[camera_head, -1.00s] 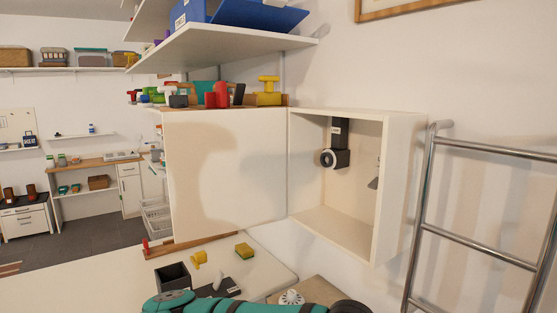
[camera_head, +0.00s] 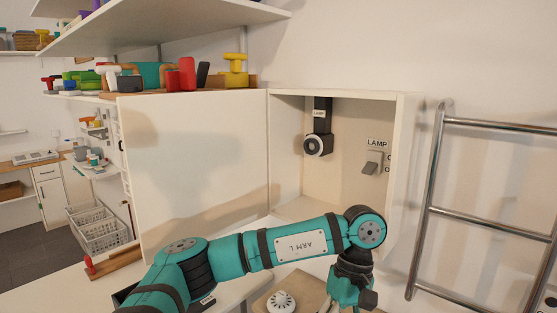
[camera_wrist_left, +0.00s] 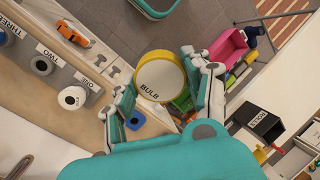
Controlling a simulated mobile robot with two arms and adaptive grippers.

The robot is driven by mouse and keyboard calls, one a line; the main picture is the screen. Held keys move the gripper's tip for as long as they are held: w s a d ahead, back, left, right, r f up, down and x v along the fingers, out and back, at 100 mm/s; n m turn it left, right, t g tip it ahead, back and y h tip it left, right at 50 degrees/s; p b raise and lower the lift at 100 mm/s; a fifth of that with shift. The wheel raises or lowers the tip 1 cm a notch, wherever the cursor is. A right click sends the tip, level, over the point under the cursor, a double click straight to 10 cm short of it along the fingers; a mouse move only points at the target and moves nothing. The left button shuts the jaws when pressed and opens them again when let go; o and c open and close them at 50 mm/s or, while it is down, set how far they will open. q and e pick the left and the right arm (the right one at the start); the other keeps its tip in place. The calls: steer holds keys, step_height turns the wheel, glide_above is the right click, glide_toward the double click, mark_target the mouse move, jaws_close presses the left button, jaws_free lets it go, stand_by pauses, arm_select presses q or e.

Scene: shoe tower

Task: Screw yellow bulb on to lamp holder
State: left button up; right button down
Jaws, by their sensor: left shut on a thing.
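The lamp holder (camera_head: 317,145) is black with a pale ring and hangs under a "LAMP" label inside the open wall cabinet (camera_head: 405,140). Its socket shows no bulb. My left arm reaches across the lower front of the cabinet in the head view, with its wrist bent down at the right. My left gripper (camera_wrist_left: 165,100) is shut on the yellow bulb (camera_wrist_left: 160,78), a round piece with a pale face marked "BULB", held between both fingers. In the head view the bulb is not visible, and the holder is above and left of my left wrist. My right gripper is out of view.
A lamp switch (camera_head: 373,166) is on the cabinet's back wall, right of the holder. The cabinet door (camera_head: 195,170) stands open to the left. A metal ladder rack (camera_head: 485,180) is at the right. A white knob-like piece (camera_head: 281,301) sits below my arm.

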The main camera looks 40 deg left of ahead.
arm_select(q)
steer(key=w+a+r+n+t+h+b, duration=0.1)
steer(key=w+a+r+n+t+h, duration=0.15)
steer(key=w+r+n+h, duration=0.55)
steer(key=w+a+r+n+t+h+b, duration=0.1)
steer(key=w+a+r+n+t+h, duration=0.2)
steer(key=n, duration=0.9)
steer(key=w+a+r+n+t+y+b, duration=0.1)
steer(key=w+a+r+n+t+y, duration=0.1)
steer(key=a+r+n+t+y, duration=0.2)
steer(key=w+a+r+n+t+y+b, duration=0.1)
steer(key=a+r+n+t+y, duration=0.4)
steer(key=a+r+n+t, duration=0.6)
steer(key=w+a+t, duration=0.1)
steer(key=a, duration=0.3)
steer(key=shift+w+a+r+y, duration=0.15)
steer(key=shift+w+a+y, duration=0.15)
steer(key=shift+a, duration=0.05)
